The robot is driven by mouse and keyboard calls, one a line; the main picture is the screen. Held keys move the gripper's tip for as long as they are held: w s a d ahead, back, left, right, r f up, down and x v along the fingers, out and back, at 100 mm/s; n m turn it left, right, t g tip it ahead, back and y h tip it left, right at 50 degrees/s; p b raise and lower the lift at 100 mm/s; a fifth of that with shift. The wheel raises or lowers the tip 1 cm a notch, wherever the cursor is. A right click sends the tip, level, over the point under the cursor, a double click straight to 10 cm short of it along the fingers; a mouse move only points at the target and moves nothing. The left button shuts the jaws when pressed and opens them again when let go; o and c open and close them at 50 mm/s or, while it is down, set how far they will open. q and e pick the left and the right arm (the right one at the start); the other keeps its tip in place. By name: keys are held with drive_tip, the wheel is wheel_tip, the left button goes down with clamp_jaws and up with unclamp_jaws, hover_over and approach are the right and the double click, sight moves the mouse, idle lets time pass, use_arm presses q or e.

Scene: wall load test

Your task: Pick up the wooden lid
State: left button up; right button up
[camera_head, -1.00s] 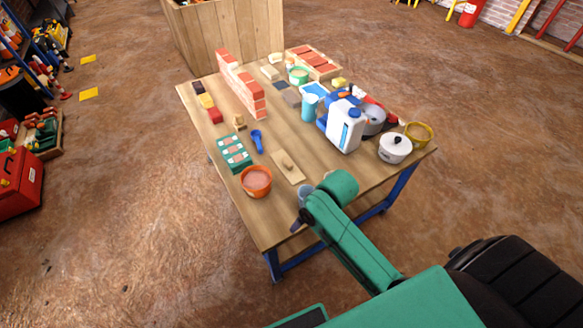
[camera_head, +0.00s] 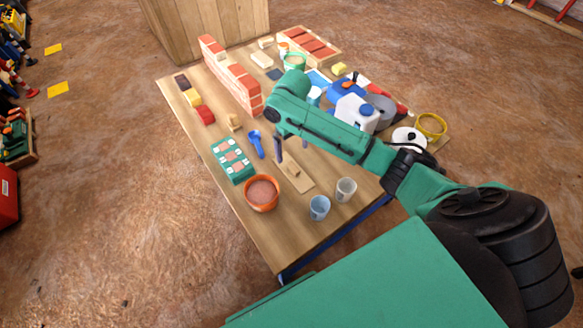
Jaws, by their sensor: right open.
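The wooden lid (camera_head: 301,181), a light flat rectangular board with a small knob on top, lies on the workbench right of the orange bowl. My right gripper (camera_head: 291,149) is over the far end of the lid, pointing down. Its fingers are apart and nothing shows between them. One finger is left of the lid's far end; the other is mostly hidden behind my arm. Whether the fingers touch the lid, I cannot tell. My left gripper is not in view.
The orange bowl (camera_head: 262,192) and green box (camera_head: 232,160) are left of the lid. A blue cup (camera_head: 319,207) and a grey cup (camera_head: 346,189) stand in front of it. A blue scoop (camera_head: 256,143) lies near the gripper. A brick wall (camera_head: 232,77) stands farther back.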

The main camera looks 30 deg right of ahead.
sight(293, 167)
wheel_tip(293, 167, down, 10)
drive_tip(key=shift+s+d+r+b, duration=0.1)
drive_tip(key=shift+d+b, duration=0.05)
drive_tip(key=shift+b, duration=0.25)
drive_tip(key=c, duration=1.3)
